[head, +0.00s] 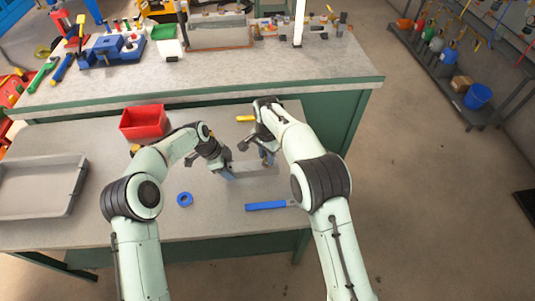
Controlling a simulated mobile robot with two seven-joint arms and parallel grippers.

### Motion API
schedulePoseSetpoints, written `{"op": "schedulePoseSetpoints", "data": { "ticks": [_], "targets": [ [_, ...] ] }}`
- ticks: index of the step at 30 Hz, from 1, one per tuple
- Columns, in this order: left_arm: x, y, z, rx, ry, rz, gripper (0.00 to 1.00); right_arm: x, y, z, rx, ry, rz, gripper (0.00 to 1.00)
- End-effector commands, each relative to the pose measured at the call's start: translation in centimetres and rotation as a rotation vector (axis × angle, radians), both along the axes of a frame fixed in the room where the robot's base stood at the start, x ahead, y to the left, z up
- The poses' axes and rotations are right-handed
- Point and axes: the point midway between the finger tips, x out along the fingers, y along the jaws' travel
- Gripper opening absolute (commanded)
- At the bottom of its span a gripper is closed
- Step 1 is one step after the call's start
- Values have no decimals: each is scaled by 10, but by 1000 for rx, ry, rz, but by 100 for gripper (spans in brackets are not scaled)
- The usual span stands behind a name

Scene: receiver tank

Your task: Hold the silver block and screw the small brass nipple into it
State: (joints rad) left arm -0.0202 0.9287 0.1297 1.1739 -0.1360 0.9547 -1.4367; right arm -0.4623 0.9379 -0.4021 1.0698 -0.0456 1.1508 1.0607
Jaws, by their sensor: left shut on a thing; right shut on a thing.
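The silver block (256,170) shows as a pale grey shape low over the table, between my two grippers. My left gripper (229,174) is shut on its left end. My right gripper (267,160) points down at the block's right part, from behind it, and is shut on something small. A brownish speck shows at its fingertips and looks like the small brass nipple, mostly hidden by the fingers. At this size I cannot tell whether the nipple touches the block or sits in its hole.
On the table are a red bin (144,122), a grey tray (38,188), a blue tape ring (185,199), a blue-handled tool (266,206) and a yellow item (245,118). A higher bench (230,78) with tools stands behind.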

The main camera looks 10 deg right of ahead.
Motion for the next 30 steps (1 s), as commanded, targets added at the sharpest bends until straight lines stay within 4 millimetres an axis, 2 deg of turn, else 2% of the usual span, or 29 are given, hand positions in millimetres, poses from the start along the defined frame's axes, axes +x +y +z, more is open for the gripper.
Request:
{"op": "schedulePoseSetpoints", "data": {
  "ticks": [6, 7, 9, 10, 17, 19, 23, 30],
  "targets": [
    [0, 0, 1, -1, 0, -3, 0, 0, -1, -2, -1, 0, -37, 0],
    [0, 0, 1, -1, 0, -4, 0, 0, -1, -2, -1, 0, -36, 27],
    [0, 0, 1, -1, 0, -3, 0, 0, -1, -2, -1, 0, -35, 50],
    [0, 0, 1, -1, 0, -3, 0, 0, -1, -1, -1, 1, -35, 54],
    [0, 0, 1, -1, -1, -2, 0, 0, 0, -1, -1, 1, -31, 54],
    [0, 0, 1, -1, -1, -2, 0, 0, -1, -1, 1, 1, 29, 54],
    [0, 0, 1, -1, 0, -1, 0, 0, -1, 0, 2, 0, 400, 54],
    [0, 0, 1, -1, -1, -1, 0, 0, -3, 0, 2, 0, 1252, 54]
  ]
}}
